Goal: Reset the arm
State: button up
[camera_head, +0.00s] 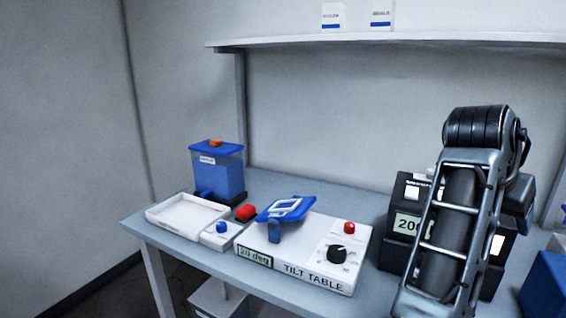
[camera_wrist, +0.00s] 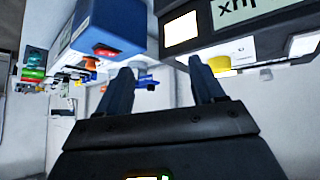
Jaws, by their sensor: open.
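My arm (camera_head: 462,210) is folded upright at the right of the head view, in front of a dark box-shaped device; my gripper itself does not show there. In the wrist view my gripper (camera_wrist: 160,88) shows from behind. Its two dark fingers stand apart with nothing between them. Beyond the fingers are a pale wall and shelf-like surfaces. The arm hides part of the dark device.
A tilt table (camera_head: 305,262) with a blue tilted plate (camera_head: 286,208), a white tray (camera_head: 160,214) and a blue container (camera_head: 217,172) stand on the grey bench (camera_head: 330,180). A dark device (camera_head: 402,225) stands right. A shelf (camera_head: 380,39) runs above.

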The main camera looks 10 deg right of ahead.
jog(key=s+d+f+n+t+h, duration=0.2)
jog(key=d+f+n+t+h, duration=0.1)
jog(key=f+n, duration=0.15)
jog(key=s+a+f+n+t+y, duration=0.2)
jog(key=s+a+f+n+t, duration=0.25)
jog(key=s+f, duration=0.2)
jog(key=s+a+f+n+t+y, duration=0.3)
jog(key=s+a+f+n, duration=0.2)
jog(key=f, duration=0.3)
jog(key=s+a+r+y, duration=0.1)
jog(key=s+a+y, duration=0.1)
jog(key=s+a, duration=0.3)
jog(key=s+a+r+t+y, duration=0.1)
jog(key=s+a, duration=0.4)
jog(key=s, duration=0.7)
jog(key=s+a+r+m+t+y, duration=0.1)
jog(key=s+a+y, duration=0.2)
jog(key=s+a, duration=0.2)
jog(key=v, duration=0.3)
jog(key=shift+s+f, duration=0.2)
jog(key=shift+f, duration=0.05)
